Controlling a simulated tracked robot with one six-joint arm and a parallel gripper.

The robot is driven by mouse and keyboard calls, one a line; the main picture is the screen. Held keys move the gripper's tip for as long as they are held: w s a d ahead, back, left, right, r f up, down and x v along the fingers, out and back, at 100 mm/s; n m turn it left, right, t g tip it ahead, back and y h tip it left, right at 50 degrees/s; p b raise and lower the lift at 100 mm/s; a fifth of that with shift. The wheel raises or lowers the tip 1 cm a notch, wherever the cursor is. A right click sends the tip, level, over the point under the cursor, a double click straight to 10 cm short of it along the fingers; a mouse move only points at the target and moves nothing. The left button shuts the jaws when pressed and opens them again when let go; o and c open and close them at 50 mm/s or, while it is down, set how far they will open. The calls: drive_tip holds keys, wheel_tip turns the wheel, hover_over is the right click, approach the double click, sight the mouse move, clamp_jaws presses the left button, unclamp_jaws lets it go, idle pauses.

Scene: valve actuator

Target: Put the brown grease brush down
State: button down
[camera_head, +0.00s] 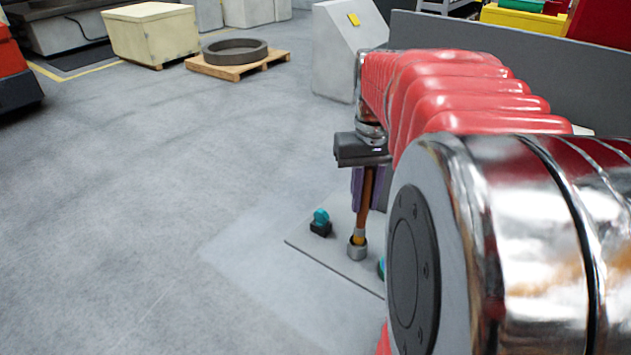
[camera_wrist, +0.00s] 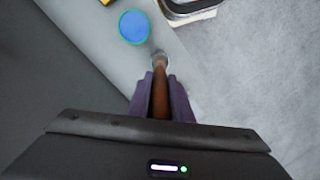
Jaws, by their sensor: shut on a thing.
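The brown grease brush (camera_head: 367,190) hangs nearly upright below my arm in the head view. My gripper (camera_head: 362,190) has purple fingers, shut on its brown handle. In the wrist view the brush (camera_wrist: 160,100) runs away between the purple fingers of my gripper (camera_wrist: 160,92). My arm hides part of the plate.
A teal knob on a black block (camera_head: 320,222) stands left of the cup. A second teal thing (camera_head: 381,267) is mostly hidden by my arm. A blue disc (camera_wrist: 134,27) lies near the brush in the wrist view. Open floor (camera_head: 150,200) spreads left.

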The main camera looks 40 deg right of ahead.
sight(368, 168)
drive_tip(key=shift+f, duration=1.95)
drive_tip(key=c, duration=1.6)
unclamp_jaws()
wheel_tip(368, 168, up, 12)
drive_tip(key=shift+r, duration=0.15)
drive_tip(key=shift+a, duration=0.1)
